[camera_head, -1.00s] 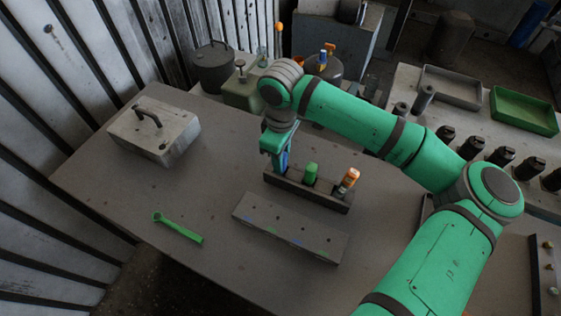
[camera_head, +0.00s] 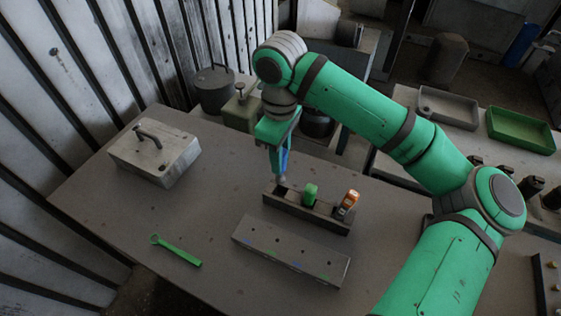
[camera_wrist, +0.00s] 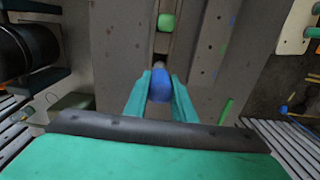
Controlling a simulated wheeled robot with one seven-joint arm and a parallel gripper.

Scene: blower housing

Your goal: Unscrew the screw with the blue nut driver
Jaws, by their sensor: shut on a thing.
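My gripper (camera_head: 280,148) is shut on the blue nut driver (camera_head: 284,163) and holds it upright above the left end of the dark tool rack (camera_head: 326,221). The driver's grey shaft points down, its tip at or just above the left slot; I cannot tell if it is fully clear. In the wrist view the blue handle (camera_wrist: 160,86) sits between my gripper's two green fingers (camera_wrist: 160,100). A green-handled driver (camera_head: 310,194) and an orange-handled one (camera_head: 349,202) stand in the rack. I cannot make out the screw for certain.
A grey block with holes and coloured marks (camera_head: 290,252) lies in front of the rack. A green wrench (camera_head: 177,250) lies at the front left. A grey metal box with a handle (camera_head: 155,152) stands at the back left. The table between them is clear.

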